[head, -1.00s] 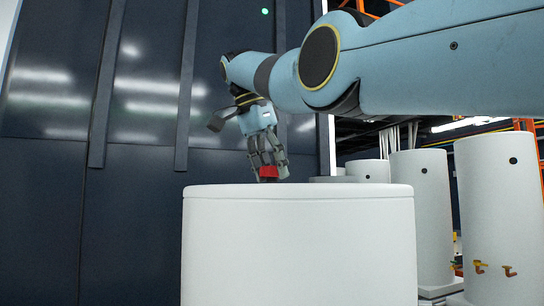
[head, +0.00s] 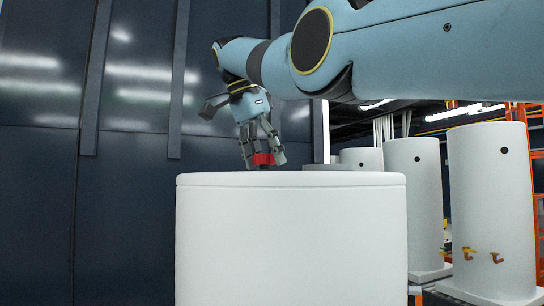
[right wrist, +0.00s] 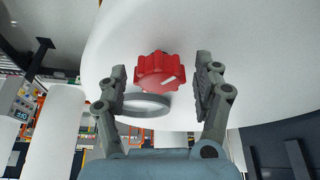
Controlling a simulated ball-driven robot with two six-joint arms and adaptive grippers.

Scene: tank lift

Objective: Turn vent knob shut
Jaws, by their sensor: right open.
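The red vent knob (right wrist: 163,71) has a lobed rim and a white pointer mark. In the right wrist view it sits between the two fingers of my right gripper (right wrist: 160,82), with a gap on each side. The gripper is open. In the head view the knob (head: 263,159) shows just above the far rim of the white tank (head: 290,235), between the fingers of my right gripper (head: 263,150), which points down from above. The foot of the knob is hidden by the tank's top edge. My left gripper is not in view.
A grey ring (right wrist: 147,104) lies on the tank top beside the knob. Several white tanks stand at the right, one with brass taps (head: 497,257). Dark wall panels (head: 40,190) fill the left. The space left of the near tank looks free.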

